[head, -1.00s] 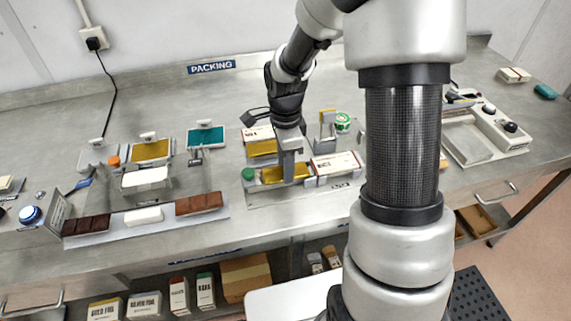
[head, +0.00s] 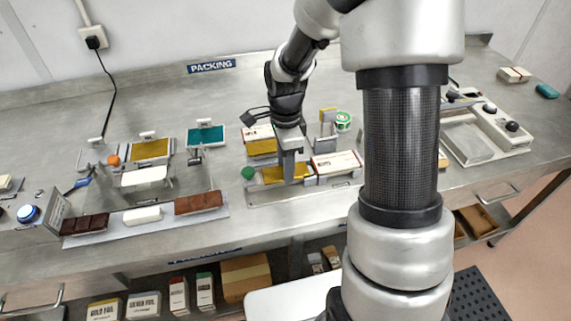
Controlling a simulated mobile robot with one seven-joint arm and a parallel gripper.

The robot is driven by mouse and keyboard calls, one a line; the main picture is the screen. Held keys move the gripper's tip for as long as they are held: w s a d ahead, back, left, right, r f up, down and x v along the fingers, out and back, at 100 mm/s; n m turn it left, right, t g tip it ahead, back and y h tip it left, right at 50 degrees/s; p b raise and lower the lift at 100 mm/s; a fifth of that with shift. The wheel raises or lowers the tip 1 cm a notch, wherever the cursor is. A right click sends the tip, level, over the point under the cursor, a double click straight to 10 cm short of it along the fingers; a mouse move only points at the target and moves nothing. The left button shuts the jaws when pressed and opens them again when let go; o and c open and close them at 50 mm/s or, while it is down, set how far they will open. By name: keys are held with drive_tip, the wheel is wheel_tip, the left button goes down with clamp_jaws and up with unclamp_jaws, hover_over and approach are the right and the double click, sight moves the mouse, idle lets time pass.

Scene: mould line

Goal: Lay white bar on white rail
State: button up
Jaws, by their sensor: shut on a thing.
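A white bar (head: 142,215) lies between a dark brown bar and a milk-brown bar on the pale front strip (head: 222,211) at left. Another white piece (head: 144,176) sits on a stand behind it. My gripper (head: 287,176) points down over the packing place in the middle. It is shut on a flat gold piece (head: 271,175), low down beside a green knob. The finger hides part of the gold piece, and the exact grip is too small to see. I cannot tell which strip is the white rail.
A white carton (head: 336,162) stands right of my gripper, with a green roll (head: 343,121) behind it. A gold and a teal panel (head: 205,135) stand behind the left stand. A grey device (head: 484,130) is at right. The back bench is mostly clear.

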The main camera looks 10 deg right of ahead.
idle(0.3)
drive_tip(key=o, duration=1.2)
drive_tip(key=shift+r, duration=0.1)
